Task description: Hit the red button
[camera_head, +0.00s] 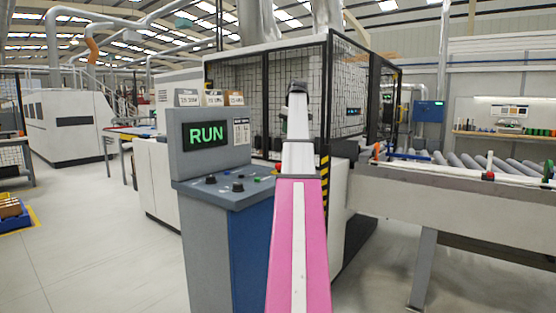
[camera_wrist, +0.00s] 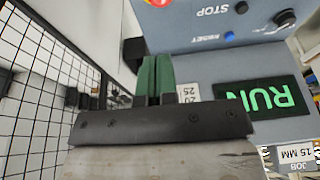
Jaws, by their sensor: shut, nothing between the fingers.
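The control console (camera_head: 213,165) stands in front of the machine with a lit RUN screen (camera_head: 206,134) and a sloped panel of knobs and buttons. In the wrist view, a yellow and red piece (camera_wrist: 158,3) beside the STOP lettering is cut off by the top edge, so I cannot make out the whole red button. In the head view my arm covers the panel's right end. My gripper (camera_wrist: 158,62) has green fingers, shut and empty. It is apart from the panel, between the screen and the mesh guard in the wrist view.
The black mesh guard (camera_wrist: 50,85) runs close along the left of the wrist view. A blue RESET button (camera_wrist: 229,37) and black knobs (camera_wrist: 285,17) are on the panel. A roller conveyor (camera_head: 480,163) is at the right. The floor (camera_head: 90,245) left of the console is clear.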

